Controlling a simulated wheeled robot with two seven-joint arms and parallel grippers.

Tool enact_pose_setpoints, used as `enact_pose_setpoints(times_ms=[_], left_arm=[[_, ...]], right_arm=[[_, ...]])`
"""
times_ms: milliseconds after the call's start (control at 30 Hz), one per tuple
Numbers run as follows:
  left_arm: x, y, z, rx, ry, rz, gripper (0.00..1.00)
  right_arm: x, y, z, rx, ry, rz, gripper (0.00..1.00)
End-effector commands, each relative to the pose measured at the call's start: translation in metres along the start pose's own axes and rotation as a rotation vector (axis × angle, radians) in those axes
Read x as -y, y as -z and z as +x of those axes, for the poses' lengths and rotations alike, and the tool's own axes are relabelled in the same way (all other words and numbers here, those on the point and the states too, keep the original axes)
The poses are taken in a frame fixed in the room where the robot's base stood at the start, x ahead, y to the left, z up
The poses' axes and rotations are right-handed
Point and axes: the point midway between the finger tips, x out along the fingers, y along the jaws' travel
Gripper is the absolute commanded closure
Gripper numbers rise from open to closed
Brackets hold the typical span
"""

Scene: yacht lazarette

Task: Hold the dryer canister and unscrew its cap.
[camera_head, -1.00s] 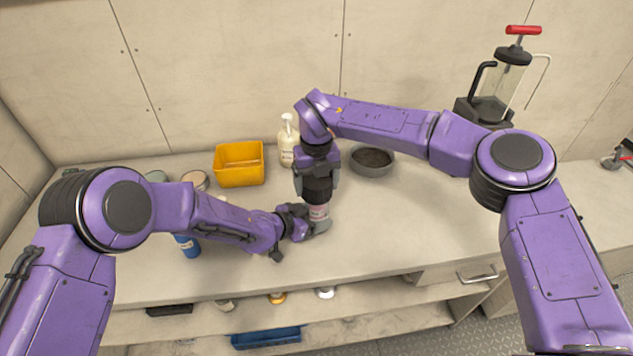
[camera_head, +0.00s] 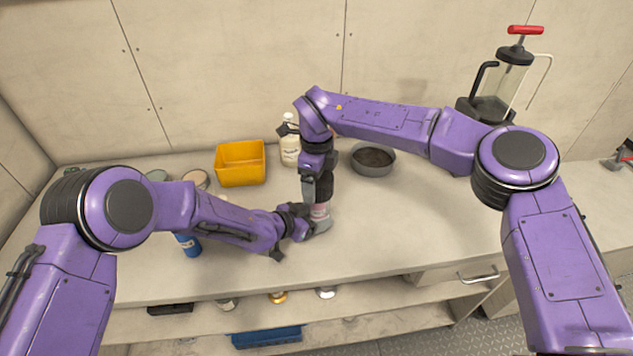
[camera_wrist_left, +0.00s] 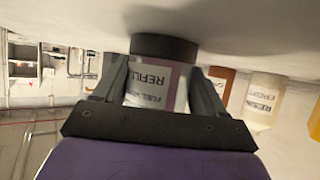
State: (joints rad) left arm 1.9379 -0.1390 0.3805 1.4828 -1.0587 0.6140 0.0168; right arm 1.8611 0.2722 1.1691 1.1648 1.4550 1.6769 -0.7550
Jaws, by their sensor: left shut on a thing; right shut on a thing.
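The dryer canister (camera_head: 319,211) stands upright on the counter, a pale cylinder with a pinkish label. My left gripper (camera_head: 314,224) is shut around its lower body from the left. My right gripper (camera_head: 318,188) points down from above and is shut on the black cap (camera_head: 324,186) at the canister's top. The fingers partly hide the cap, so I cannot tell whether it has loosened.
A yellow bin (camera_head: 240,164), a white bottle (camera_head: 290,148) and a grey bowl (camera_head: 373,160) stand behind the canister. A blue can (camera_head: 189,245) is beside my left arm. A pump with a red handle (camera_head: 524,30) stands back right. The counter right of the canister is clear.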

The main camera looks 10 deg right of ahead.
Motion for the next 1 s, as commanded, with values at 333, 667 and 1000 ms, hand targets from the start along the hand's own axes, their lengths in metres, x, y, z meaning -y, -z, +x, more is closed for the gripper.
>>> enact_pose_setpoints(times_ms=[333, 667, 1000], left_arm=[[0.000, 0.000, 0.000, 0.000, 0.000, -0.001, 0.84], [0.000, 0.000, 0.000, 0.000, 0.000, -0.001, 0.84], [0.000, 0.000, 0.000, 0.000, 0.000, 0.000, 0.84]], right_arm=[[0.000, 0.000, -0.013, 0.001, 0.000, 0.000, 0.65], [0.000, -0.001, -0.023, 0.002, 0.001, 0.001, 0.65], [0.000, 0.000, -0.055, 0.002, 0.002, 0.001, 0.65]])
